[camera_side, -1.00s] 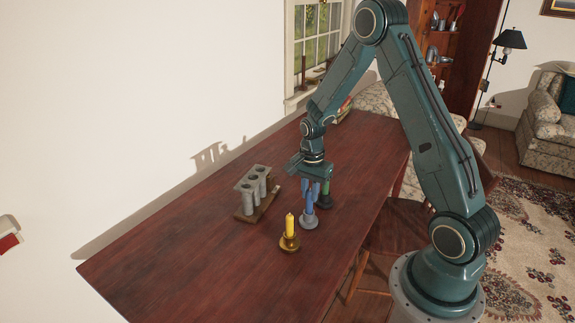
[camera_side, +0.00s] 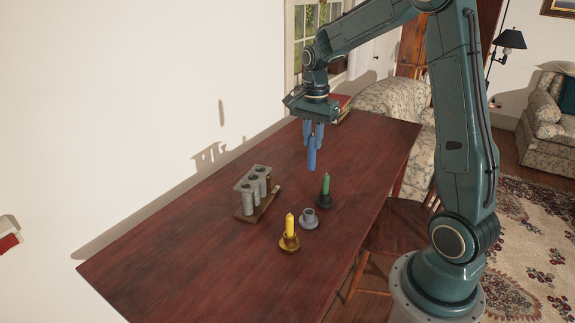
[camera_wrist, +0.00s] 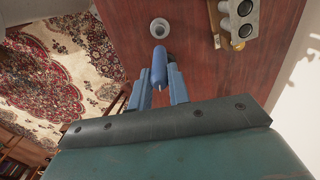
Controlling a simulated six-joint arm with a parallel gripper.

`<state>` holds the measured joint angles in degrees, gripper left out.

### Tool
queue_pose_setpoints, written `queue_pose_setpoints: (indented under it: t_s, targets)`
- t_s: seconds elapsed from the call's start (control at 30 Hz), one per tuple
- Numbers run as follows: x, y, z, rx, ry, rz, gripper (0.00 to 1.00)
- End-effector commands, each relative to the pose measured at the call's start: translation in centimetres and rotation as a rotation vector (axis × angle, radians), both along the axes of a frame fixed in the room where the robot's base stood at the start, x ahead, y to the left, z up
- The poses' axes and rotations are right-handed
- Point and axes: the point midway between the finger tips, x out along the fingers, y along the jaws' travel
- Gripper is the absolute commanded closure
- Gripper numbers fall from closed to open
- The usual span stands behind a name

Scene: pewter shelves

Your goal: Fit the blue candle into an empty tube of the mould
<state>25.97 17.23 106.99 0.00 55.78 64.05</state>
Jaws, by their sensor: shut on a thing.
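My gripper (camera_side: 312,137) is shut on the blue candle (camera_side: 311,158) and holds it upright, high above the table. In the wrist view the blue candle (camera_wrist: 159,66) sits between the two blue-grey fingers. The grey candle mould (camera_side: 248,204) stands on a wooden base to the left of and below my gripper. Dark round openings show in its top, and the wrist view shows part of the mould (camera_wrist: 239,27) at the upper right. I cannot see down inside the tubes.
An empty pewter holder (camera_side: 309,221) stands below. A green candle (camera_side: 326,184) in a dark holder and a yellow candle (camera_side: 290,226) in a brass holder stand near it. The table (camera_side: 190,265) is clear at the front left. The wall runs behind the mould.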

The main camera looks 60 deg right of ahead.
Motion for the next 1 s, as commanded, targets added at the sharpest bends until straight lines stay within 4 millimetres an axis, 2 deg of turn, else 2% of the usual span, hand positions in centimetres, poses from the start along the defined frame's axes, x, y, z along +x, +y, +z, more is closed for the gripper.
queue_pose_setpoints:
  t_s: [0.1,0.27,0.83,1.0]
  targets:
    - [0.0,0.0,1.1,-0.001,-0.002,0.000,1.00]
    - [0.0,0.0,1.6,0.000,0.000,0.000,1.00]
    - [0.0,0.0,1.6,0.000,0.000,0.000,1.00]
    - [0.6,0.0,1.8,-0.001,-0.001,0.005,1.00]
